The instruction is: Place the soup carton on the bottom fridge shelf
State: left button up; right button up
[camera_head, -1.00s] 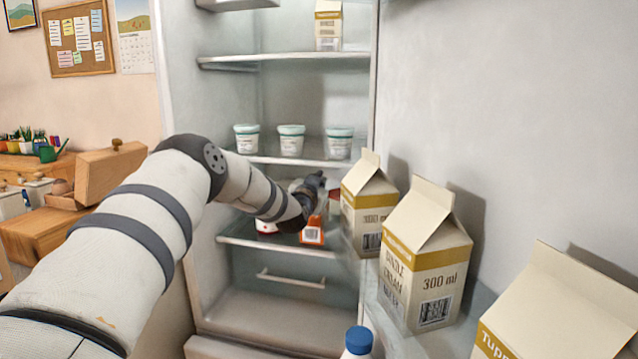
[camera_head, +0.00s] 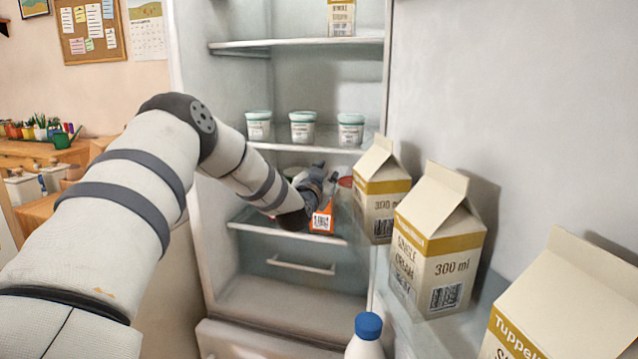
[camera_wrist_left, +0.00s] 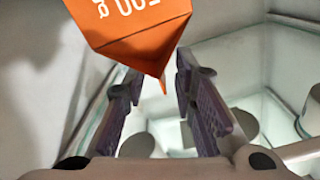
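The soup carton (camera_head: 322,222) is orange with a white label. It is at the front of the bottom glass shelf (camera_head: 285,232), above the drawer, and appears to rest on it. In the left wrist view the soup carton (camera_wrist_left: 130,25) fills the top, its lower point near the fingertips. My left gripper (camera_head: 315,178) is inside the fridge, just behind and above the carton, partly hidden by my arm. In the wrist view my left gripper (camera_wrist_left: 160,75) has its fingers apart with a gap between them. My right gripper is not in view.
Several tubs (camera_head: 302,127) stand on the shelf above. Pale cartons (camera_head: 440,255) and a blue-capped bottle (camera_head: 367,335) fill the door rack at right. Pale items and a red-topped one sit around the gripper. The front of the bottom shelf is clear left of the carton.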

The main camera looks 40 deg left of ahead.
pick_arm(q)
jog(key=v, duration=0.7)
jog(key=shift+s, duration=0.25)
